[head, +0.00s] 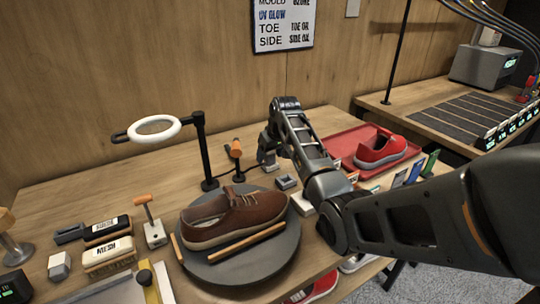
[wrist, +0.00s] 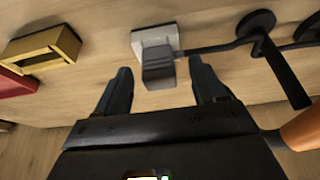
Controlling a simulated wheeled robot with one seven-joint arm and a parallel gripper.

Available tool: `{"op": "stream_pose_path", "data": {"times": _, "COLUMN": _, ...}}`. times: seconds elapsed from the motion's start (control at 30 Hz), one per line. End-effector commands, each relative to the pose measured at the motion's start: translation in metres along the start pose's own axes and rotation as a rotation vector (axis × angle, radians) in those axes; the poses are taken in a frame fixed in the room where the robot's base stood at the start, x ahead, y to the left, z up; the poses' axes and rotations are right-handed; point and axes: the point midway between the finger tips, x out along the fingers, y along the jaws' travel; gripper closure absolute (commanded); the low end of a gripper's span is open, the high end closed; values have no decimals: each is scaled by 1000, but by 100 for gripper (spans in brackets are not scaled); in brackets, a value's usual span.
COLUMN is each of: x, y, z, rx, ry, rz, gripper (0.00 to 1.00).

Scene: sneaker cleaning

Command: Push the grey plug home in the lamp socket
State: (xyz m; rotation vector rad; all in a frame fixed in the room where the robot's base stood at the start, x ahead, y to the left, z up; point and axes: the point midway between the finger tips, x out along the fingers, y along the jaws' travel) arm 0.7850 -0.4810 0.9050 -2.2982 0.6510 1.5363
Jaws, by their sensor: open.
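The grey plug (wrist: 158,70) is in the wrist view, at the pale lamp socket (wrist: 155,36) on the wooden table. It overlaps the socket's near side, and I cannot tell how deep it sits. A dark cable runs right from it. My gripper (wrist: 160,67) is open, with one finger on each side of the plug. Gaps show between the plug and both fingers; the right gap is smaller. In the head view my gripper (head: 269,145) is low at the back of the table, and the plug is not clear there.
A ring lamp (head: 155,129) on a black post stands left of my gripper. An orange-handled tool (head: 236,149) stands close by. A brown shoe (head: 235,216) lies on a round turntable (head: 255,268) in front.

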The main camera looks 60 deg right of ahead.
Motion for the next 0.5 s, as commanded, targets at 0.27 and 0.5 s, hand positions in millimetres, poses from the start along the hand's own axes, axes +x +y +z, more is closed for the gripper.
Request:
{"op": "stream_pose_path", "data": {"times": 0.27, "x": -42, "y": 0, "z": 0, "rx": 0, "ry": 3, "rz": 1, "gripper": 30}}
{"op": "stream_pose_path", "data": {"times": 0.5, "x": -68, "y": 0, "z": 0, "rx": 0, "ry": 1, "rz": 0, "gripper": 30}}
